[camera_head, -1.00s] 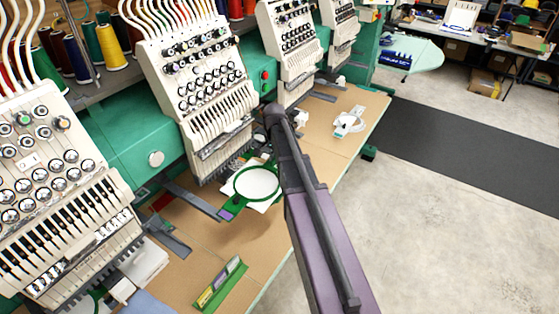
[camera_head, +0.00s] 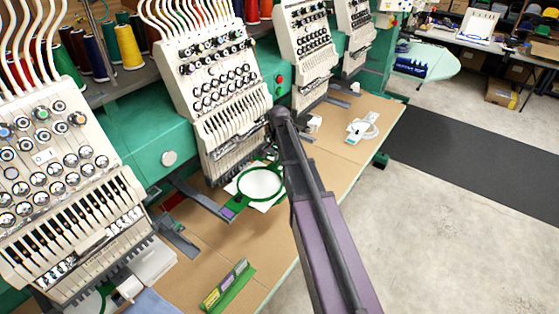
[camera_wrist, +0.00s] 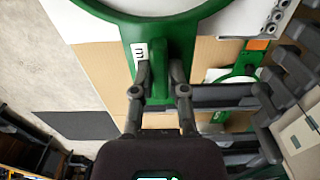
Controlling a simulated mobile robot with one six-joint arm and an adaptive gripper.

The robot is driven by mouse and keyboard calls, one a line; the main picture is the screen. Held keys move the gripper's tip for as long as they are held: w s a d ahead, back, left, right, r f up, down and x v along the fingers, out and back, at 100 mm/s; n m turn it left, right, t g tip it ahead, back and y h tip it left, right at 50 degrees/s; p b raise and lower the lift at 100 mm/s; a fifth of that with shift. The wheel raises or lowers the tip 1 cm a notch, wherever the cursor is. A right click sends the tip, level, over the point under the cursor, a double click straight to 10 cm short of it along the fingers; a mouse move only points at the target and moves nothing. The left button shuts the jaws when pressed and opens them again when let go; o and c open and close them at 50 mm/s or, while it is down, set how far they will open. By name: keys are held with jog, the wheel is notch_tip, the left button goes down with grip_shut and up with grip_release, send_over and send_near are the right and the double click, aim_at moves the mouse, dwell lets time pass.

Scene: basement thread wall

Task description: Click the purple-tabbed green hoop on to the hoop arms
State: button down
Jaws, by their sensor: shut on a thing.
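The green hoop (camera_head: 241,192) is a ring around white fabric, in front of the middle machine head. Its purple tab (camera_head: 228,212) is at its left, by the end of a grey hoop arm (camera_head: 204,197). The picture does not show whether tab and arm touch. In the wrist view the hoop (camera_wrist: 175,36) fills the top, with a label marked "m" on its green plate. My gripper (camera_wrist: 160,80) is shut on this plate, one finger on each side. In the head view my arm hides the gripper and the hoop's right side.
The middle machine head (camera_head: 208,75) stands close behind the hoop. Another machine head (camera_head: 62,190) is at the left. A green-and-yellow item (camera_head: 228,286) lies on the tan table (camera_head: 205,255) in front. A white hoop-like piece (camera_head: 362,128) lies farther right. An orange tab (camera_wrist: 257,44) shows in the wrist view.

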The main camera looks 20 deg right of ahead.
dwell(0.4)
jog(key=c, duration=0.6)
grip_release()
jog(key=shift+r, duration=0.1)
